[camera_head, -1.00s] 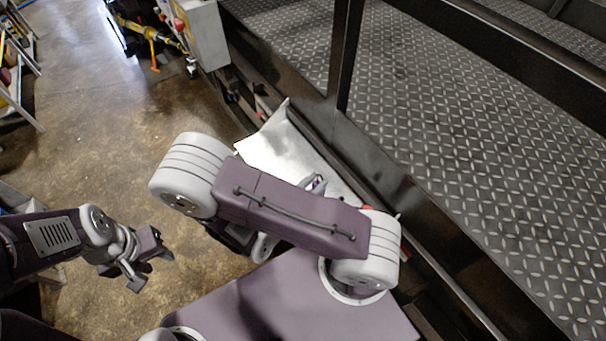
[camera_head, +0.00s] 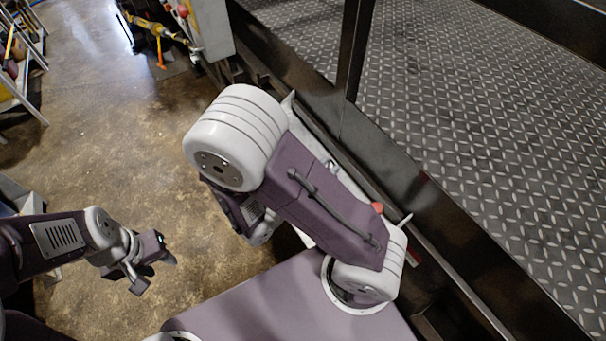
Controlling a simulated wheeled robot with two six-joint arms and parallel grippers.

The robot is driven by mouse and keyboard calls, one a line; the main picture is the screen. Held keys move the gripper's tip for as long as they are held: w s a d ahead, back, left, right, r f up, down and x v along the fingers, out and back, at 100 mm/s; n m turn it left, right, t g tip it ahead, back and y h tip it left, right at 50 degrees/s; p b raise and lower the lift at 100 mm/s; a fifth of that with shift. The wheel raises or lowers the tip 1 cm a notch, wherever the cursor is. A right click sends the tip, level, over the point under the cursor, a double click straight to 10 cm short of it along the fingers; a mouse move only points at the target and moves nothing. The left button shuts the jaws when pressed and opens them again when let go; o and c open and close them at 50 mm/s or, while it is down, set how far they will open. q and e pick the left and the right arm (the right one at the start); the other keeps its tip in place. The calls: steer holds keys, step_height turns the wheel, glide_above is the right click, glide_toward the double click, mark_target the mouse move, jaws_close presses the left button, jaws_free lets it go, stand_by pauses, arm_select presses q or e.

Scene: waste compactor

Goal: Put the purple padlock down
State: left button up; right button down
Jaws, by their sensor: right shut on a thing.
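My left gripper (camera_head: 155,272) is open and empty over the floor at the lower left, its two fingers apart. My right arm (camera_head: 320,210) crosses the middle of the view and folds back under itself, hiding most of my right gripper. A small grey and dark part (camera_head: 332,167) shows just past the upper arm, over the pale metal sheet. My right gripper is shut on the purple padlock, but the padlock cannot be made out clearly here.
The pale metal sheet (camera_head: 312,135) lies beside the dark compactor frame (camera_head: 400,170). A red knob (camera_head: 377,208) shows beside my arm. Diamond-plate flooring (camera_head: 480,130) fills the right. Bare concrete floor (camera_head: 110,130) is open at left. A shelf (camera_head: 20,70) stands at the far left.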

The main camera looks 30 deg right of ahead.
steer(key=w+f, duration=0.3)
steer(key=w+a+f+p, duration=0.1)
steer(key=w+f, duration=0.2)
steer(key=w+f+p, duration=0.1)
steer(key=w+f, duration=0.2)
steer(key=shift+a, duration=0.3)
steer(key=shift+w+f, duration=0.15)
steer(key=shift+f, duration=0.15)
steer(key=shift+f, duration=0.2)
steer(key=c, duration=1.2)
jaws_free()
steer(key=shift+r, duration=0.1)
